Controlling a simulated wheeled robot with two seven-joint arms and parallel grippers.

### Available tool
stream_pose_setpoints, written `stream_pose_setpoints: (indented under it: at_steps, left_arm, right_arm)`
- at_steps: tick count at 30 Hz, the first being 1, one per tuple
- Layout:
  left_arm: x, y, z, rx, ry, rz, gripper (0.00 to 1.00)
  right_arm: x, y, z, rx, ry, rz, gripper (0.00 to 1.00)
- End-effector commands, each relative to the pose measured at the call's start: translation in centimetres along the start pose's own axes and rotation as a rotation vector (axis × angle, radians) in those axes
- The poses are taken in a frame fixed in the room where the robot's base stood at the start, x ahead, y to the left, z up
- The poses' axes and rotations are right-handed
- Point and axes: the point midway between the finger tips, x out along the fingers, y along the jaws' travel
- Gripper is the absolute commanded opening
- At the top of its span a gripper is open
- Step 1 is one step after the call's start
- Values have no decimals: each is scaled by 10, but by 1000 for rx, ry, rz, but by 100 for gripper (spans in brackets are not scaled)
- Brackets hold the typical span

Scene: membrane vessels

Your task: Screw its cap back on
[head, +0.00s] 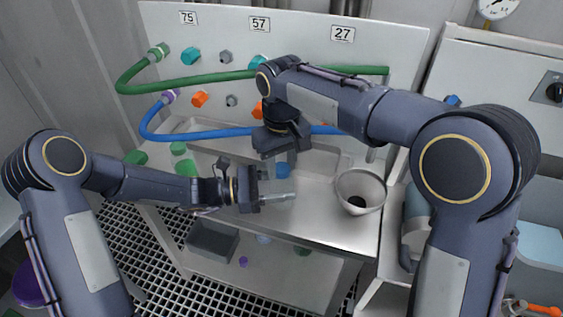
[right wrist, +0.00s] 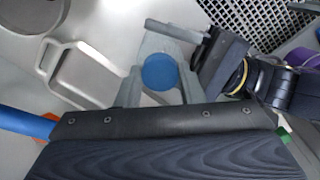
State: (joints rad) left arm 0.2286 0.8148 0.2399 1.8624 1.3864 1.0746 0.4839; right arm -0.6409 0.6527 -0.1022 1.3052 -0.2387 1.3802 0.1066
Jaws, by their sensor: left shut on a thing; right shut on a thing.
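A blue cap (head: 283,170) shows over the steel bench, between the fingertips of my right gripper (head: 284,160), which points down and is shut on it. In the right wrist view the cap is a round blue disc (right wrist: 158,72) seen from above, between the grey fingers. My left gripper (head: 278,198) comes in level from the left, just below and in front of the cap, and is shut. The vessel in its fingers is mostly hidden, and I cannot tell whether the cap touches it or sits straight on it. The left fingers also show beside the cap in the right wrist view (right wrist: 188,50).
A steel funnel-like bowl (head: 361,192) stands on the bench to the right. A green hose (head: 190,84) and a blue hose (head: 200,134) run along the numbered panel. A grey box (head: 212,240) is below.

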Motion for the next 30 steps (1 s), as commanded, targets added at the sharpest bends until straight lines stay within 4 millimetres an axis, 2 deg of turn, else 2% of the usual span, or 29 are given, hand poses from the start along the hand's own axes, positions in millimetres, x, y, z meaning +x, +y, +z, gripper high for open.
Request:
stream_pose_setpoints:
  at_steps: [3, 5, 10, 11, 16, 25, 30]
  left_arm:
    - [0, 0, 0, 0, 0, -1, 0]
    - [0, 0, 0, 0, 0, -1, 0]
    - [0, 0, 0, 0, 0, -2, 0]
    - [0, 0, 0, 0, 0, -2, 0]
    - [0, 0, 0, 0, 0, -1, 0]
    - [0, 0, 0, 0, 0, -1, 0]
    - [0, 0, 0, 0, 0, -1, 0]
  right_arm:
    - [0, -1, 0, 272, 2, 1, 7]
    - [0, -1, 0, 378, 1, 0, 7]
    - [0, 0, 0, 392, 1, -1, 7]
    - [0, 0, 0, 391, 1, -1, 38]
    - [0, 0, 0, 390, 1, -1, 60]
    - [-2, 0, 0, 389, 1, -1, 60]
    - [-22, 0, -1, 389, 5, -2, 60]
